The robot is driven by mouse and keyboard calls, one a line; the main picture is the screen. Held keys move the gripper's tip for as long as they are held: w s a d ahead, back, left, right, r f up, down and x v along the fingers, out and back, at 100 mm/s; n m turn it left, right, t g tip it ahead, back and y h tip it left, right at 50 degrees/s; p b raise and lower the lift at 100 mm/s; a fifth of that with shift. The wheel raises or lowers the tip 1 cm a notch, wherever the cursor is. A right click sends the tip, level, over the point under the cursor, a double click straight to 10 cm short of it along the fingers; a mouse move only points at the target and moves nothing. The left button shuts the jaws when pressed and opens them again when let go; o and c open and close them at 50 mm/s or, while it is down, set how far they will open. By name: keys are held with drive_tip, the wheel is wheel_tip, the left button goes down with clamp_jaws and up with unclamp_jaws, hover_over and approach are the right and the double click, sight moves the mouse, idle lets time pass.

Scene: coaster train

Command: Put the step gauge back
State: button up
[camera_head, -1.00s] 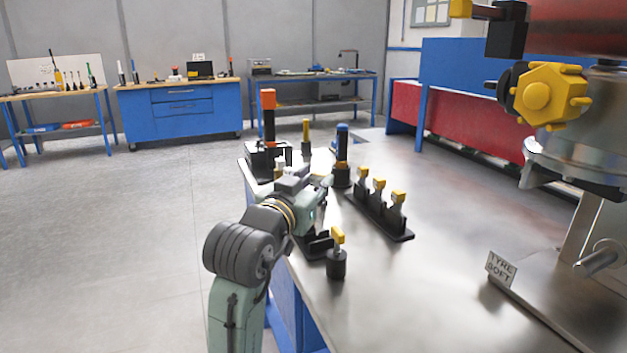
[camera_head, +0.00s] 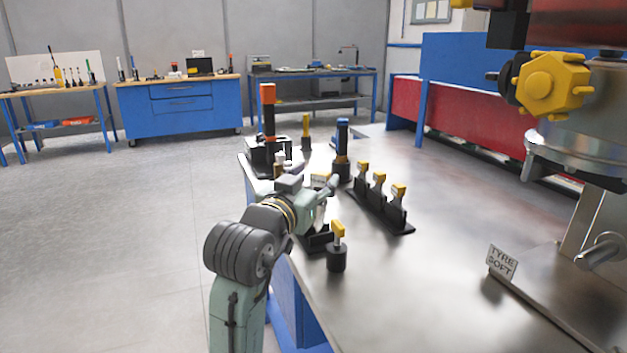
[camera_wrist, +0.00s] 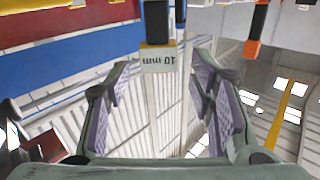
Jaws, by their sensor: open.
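A pale block labelled "10 mm" (camera_wrist: 158,58), its lettering upside down, shows ahead of my gripper in the wrist view. It lies between the two finger lines, at or beyond the tips; I cannot tell whether they touch it. A dark post (camera_wrist: 155,20) adjoins it in the picture. I cannot tell for sure that this block is the step gauge. My gripper (camera_wrist: 160,95) is open, with the fingers apart on both sides. In the head view my gripper (camera_head: 328,188) is over the bench's left edge, near the blue-topped post (camera_head: 342,140); my wrist partly hides its fingers.
A black rack (camera_head: 385,215) with three yellow-topped pieces stands right of my gripper. A yellow-topped piece in a round black stand (camera_head: 336,258) is nearer. An orange-topped post (camera_head: 268,110) stands behind. The metal bench (camera_head: 430,280) is clear towards the "TYRE SOFT" sign (camera_head: 502,261).

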drive_tip(key=shift+r, duration=0.1)
drive_tip(key=r+b+v, duration=0.1)
drive_tip(key=v, duration=1.1)
